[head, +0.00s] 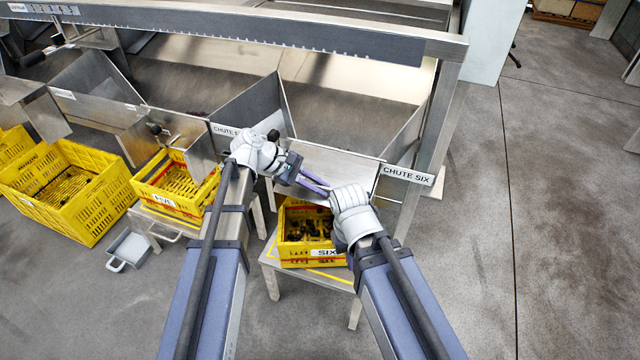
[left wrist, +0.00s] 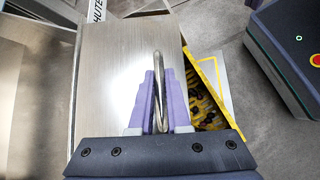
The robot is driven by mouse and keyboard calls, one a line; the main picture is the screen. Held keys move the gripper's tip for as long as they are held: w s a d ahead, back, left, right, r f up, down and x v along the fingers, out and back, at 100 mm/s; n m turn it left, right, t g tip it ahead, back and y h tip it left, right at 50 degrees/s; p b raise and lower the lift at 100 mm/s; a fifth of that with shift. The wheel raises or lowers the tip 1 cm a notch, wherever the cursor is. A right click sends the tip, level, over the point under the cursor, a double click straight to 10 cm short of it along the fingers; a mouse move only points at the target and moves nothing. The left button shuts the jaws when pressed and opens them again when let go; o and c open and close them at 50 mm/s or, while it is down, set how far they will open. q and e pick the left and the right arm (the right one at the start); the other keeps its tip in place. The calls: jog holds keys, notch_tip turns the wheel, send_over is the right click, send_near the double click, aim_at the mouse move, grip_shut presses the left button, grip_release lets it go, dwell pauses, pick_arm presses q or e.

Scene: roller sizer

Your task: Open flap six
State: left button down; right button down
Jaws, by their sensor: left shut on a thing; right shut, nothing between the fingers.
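Flap six (head: 338,168) is a bare metal plate across the front of the chute with the label "CHUTE SIX" (head: 408,175). It also fills much of the left wrist view (left wrist: 115,70). My left gripper (head: 318,187) is at the flap's front, its purple fingers (left wrist: 159,100) shut on a thin metal handle (left wrist: 158,60). The handle stands between the fingers, seen edge on. My right gripper (head: 348,198) is just to the right and lower, in front of the flap's lower right; its fingers are hidden behind its wrist. I cannot tell whether the flap's edge has moved.
A yellow crate labelled "SIX" (head: 298,254) with dark items stands on a small stand (head: 318,277) below the flap. Crate "FIVE" (head: 182,208) and a larger yellow crate (head: 92,208) stand to the left. A frame post (head: 440,110) rises at right. The floor beyond is clear.

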pick_arm(q)
jog(key=shift+r, duration=0.45)
jog(key=shift+p, duration=0.3)
jog(key=c, duration=0.9)
grip_release()
jog(key=p+v, duration=0.5)
jog(key=v, duration=0.2)
jog(key=shift+a+r, duration=0.25)
jog(key=shift+a, duration=0.05)
jog(key=shift+s, duration=0.1)
